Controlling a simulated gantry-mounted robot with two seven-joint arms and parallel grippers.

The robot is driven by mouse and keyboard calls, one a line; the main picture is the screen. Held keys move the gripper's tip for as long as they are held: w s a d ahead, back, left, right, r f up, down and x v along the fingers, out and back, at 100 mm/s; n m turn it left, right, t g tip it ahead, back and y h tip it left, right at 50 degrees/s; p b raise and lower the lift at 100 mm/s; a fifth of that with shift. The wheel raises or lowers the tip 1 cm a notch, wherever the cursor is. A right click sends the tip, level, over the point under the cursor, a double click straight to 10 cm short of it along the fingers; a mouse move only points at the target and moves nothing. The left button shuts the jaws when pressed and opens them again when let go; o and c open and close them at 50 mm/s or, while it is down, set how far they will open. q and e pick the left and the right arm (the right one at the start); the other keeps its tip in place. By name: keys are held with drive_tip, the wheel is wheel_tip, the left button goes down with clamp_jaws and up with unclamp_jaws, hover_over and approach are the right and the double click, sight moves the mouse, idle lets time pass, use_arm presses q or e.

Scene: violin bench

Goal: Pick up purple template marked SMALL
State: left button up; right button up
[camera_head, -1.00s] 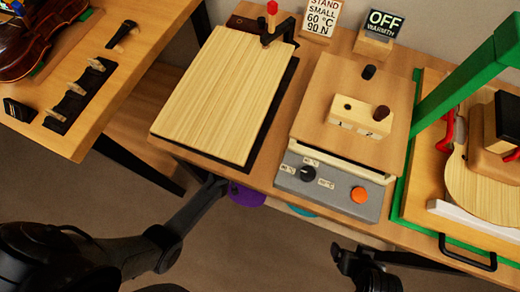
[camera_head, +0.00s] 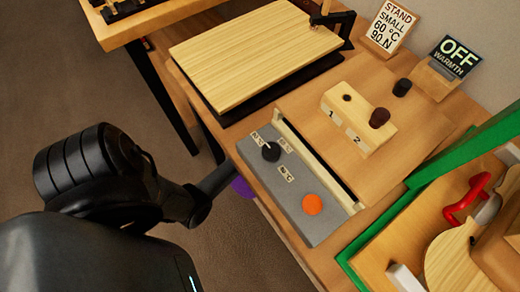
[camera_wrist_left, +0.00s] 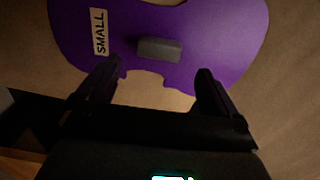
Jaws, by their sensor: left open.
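The purple template (camera_wrist_left: 215,45) marked SMALL fills the upper part of the left wrist view. Its white SMALL label (camera_wrist_left: 99,32) is at its left, and a grey block (camera_wrist_left: 160,49) stands on its face. In the head view only a sliver of purple (camera_head: 243,187) shows below the bench's front edge. My left gripper (camera_wrist_left: 152,78) is open, its two fingers apart near the template's lower edge, with the grey block ahead between them. Nothing is held. My right gripper is not in view.
The bench carries a pale wood board (camera_head: 255,60), a grey control box (camera_head: 290,190) with an orange button (camera_head: 312,204), and a block numbered 1 and 2 (camera_head: 357,112). The OFF sign (camera_head: 452,57) stands behind. A green frame (camera_head: 455,155) is at right. Open floor lies at left.

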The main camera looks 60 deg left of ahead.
use_arm(q)
drive_tip(key=shift+w+d+f+b, duration=0.1)
drive_tip(key=shift+f+b, duration=0.1)
drive_tip(key=shift+f, duration=0.25)
drive_tip(key=shift+w+d+f+b, duration=0.1)
drive_tip(key=shift+f+b, duration=0.05)
drive_tip(key=shift+f, duration=0.25)
wheel_tip(320, 180, down, 5)
drive_tip(key=b, duration=0.3)
drive_tip(key=shift+s+r, duration=0.1)
drive_tip(key=shift+r, duration=0.05)
drive_tip(key=shift+c, duration=0.9)
drive_tip(key=shift+r, duration=0.1)
drive_tip(key=c, duration=1.1)
drive_tip(key=shift+r, duration=0.1)
